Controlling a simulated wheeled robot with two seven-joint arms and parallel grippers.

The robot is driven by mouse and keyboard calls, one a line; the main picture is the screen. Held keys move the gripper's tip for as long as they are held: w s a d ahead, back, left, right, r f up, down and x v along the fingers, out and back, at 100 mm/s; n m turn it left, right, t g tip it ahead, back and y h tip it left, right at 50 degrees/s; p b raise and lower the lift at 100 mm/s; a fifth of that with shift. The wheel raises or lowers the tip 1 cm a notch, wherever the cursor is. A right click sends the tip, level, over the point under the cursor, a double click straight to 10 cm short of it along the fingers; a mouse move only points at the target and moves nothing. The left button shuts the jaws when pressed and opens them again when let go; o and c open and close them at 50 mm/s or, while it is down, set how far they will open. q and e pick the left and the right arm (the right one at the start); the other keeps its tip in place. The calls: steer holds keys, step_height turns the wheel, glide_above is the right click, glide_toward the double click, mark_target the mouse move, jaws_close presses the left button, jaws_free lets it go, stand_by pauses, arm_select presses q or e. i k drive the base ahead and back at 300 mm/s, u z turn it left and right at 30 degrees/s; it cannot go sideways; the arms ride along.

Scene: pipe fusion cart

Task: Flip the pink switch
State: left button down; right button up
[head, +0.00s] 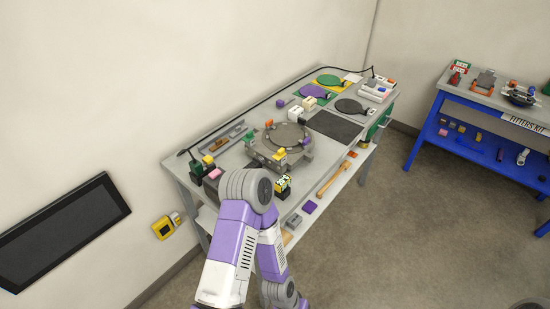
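A small pink part (215,174), which looks like the pink switch, sits at the near left corner of the grey cart (180,170). It is on or beside a dark block with red and green parts, and a yellow block (208,160) is just behind it. It is too small to tell which way it is flipped. My purple and white arm rises from the bottom, and its grey round joint stands in front of the cart's near edge, close to the right of the pink part.
A round grey fixture (286,136) stands mid-cart. Green (328,79) and purple (312,90) discs and a dark mat (334,125) lie farther back. A lower shelf holds small items. A blue table (440,100) stands right. A dark panel (60,230) is on the left wall.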

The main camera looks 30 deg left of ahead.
mark_target(215, 173)
steer(key=z, duration=0.75)
steer(key=k, duration=0.5)
steer(key=u, duration=1.6)
steer(key=i, duration=0.25)
steer(key=z, duration=0.1)
